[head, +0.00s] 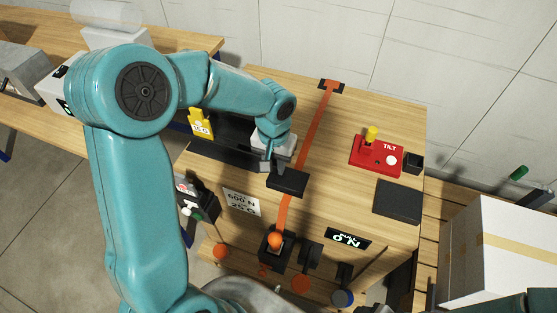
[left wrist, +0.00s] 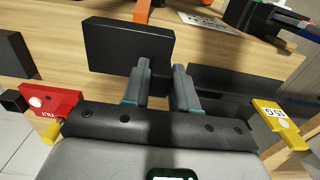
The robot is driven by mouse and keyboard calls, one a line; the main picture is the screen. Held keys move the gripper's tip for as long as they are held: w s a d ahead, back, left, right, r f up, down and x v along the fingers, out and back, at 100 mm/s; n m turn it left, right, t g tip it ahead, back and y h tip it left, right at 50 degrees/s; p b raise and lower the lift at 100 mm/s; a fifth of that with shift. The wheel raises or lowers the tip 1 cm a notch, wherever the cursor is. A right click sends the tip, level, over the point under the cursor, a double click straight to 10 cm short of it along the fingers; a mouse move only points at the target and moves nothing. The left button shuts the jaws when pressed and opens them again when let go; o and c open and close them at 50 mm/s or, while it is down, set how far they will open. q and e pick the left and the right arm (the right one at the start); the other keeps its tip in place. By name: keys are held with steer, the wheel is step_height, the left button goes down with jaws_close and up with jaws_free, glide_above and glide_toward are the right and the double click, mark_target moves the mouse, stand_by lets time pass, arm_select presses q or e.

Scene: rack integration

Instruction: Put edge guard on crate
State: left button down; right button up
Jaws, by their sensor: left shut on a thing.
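My left gripper (head: 272,165) is shut on a black block-like piece, apparently the edge guard (head: 288,181). The guard covers part of the orange strap (head: 316,128) in the head view; I cannot tell whether it touches the strap. In the left wrist view the guard (left wrist: 125,45) is a flat dark block at the tips of the gripper fingers (left wrist: 160,70). The strap (left wrist: 143,10) shows beyond it. The strap runs over a wooden top (head: 340,190), perhaps the crate's; I cannot be sure. My right gripper is not in view.
A red TILT unit (head: 376,157) and a dark pad (head: 398,202) lie right of the strap. A yellow 15 G tag (head: 201,124) is at the left. A black buckle-like piece (head: 276,247) sits at the strap's near end. A white taped box (head: 505,250) stands at the right.

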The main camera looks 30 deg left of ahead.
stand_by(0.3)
arm_select(q)
steer(key=shift+f+b, duration=0.5)
steer(key=shift+b, duration=0.15)
steer(key=b, duration=0.6)
glide_above(275, 193)
step_height(275, 193, down, 7)
steer(key=shift+f, duration=0.1)
steer(key=c, duration=0.8)
jaws_free()
steer(key=shift+w, duration=0.1)
